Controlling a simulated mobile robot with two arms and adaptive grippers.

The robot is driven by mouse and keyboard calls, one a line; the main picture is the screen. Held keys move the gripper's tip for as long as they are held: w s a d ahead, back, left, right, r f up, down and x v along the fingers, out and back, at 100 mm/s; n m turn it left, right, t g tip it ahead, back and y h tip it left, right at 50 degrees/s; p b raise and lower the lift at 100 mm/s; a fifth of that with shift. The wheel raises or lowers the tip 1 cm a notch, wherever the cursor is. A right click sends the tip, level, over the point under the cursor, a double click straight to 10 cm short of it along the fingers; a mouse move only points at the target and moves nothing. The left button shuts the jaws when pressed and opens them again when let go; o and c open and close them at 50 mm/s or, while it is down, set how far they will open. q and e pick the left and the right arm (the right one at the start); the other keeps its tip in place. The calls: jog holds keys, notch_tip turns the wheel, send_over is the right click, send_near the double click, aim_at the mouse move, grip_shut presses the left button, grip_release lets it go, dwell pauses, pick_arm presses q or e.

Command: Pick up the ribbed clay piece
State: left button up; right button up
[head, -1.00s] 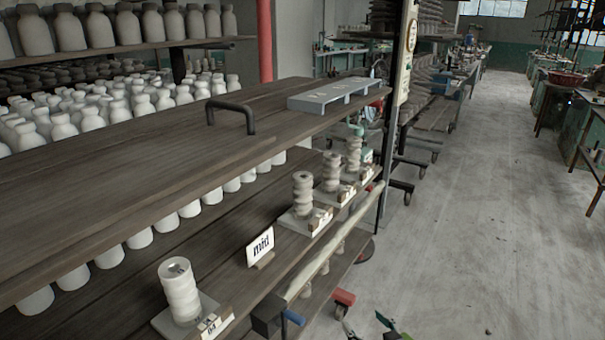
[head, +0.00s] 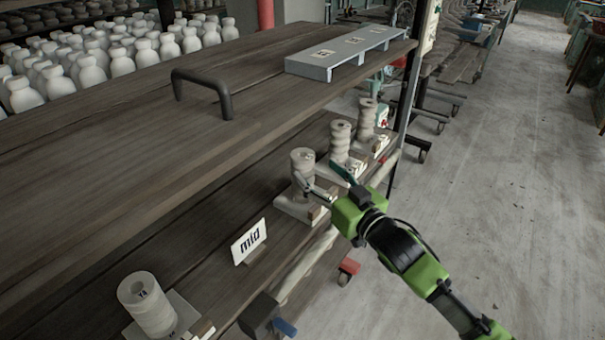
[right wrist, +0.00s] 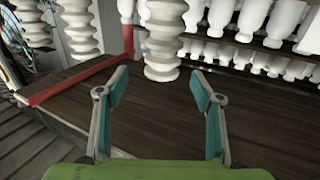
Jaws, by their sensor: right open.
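Pale ribbed clay pieces stand upright on small boards along the middle shelf. In the head view, one (head: 302,160) is nearest my right gripper (head: 317,174); two more, a middle one (head: 340,136) and a far one (head: 367,112), stand behind it. My right gripper is open and empty beside the nearest ribbed piece. In the right wrist view, a ribbed piece (right wrist: 164,42) shows ahead between the spread fingers (right wrist: 157,82); contact is not visible. My left gripper is not in view.
A "mid" sign (head: 249,242) stands on the shelf between the front-left piece and the others. The wooden upper shelf (head: 130,130), with a dark handle (head: 203,82) and a grey stand (head: 345,48), overhangs on the left. The floor (head: 470,180) at right is clear.

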aim_at(302, 159)
jog(key=shift+w+a, duration=0.3)
jog(key=shift+w, duration=0.25)
jog(key=shift+w+a, duration=0.15)
jog(key=shift+w, duration=0.15)
jog(key=shift+w+a+r, duration=0.1)
jog(key=shift+w+a, duration=0.1)
jog(key=p+x, duration=0.1)
jog(key=x, duration=0.2)
jog(key=shift+w+a, duration=0.1)
jog(key=shift+a, duration=0.15)
jog(key=shift+w+a, duration=0.3)
jog(key=shift+w, duration=0.15)
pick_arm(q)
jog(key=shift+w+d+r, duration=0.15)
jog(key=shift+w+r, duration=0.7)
pick_arm(e)
grip_shut()
jog(key=shift+r, duration=0.1)
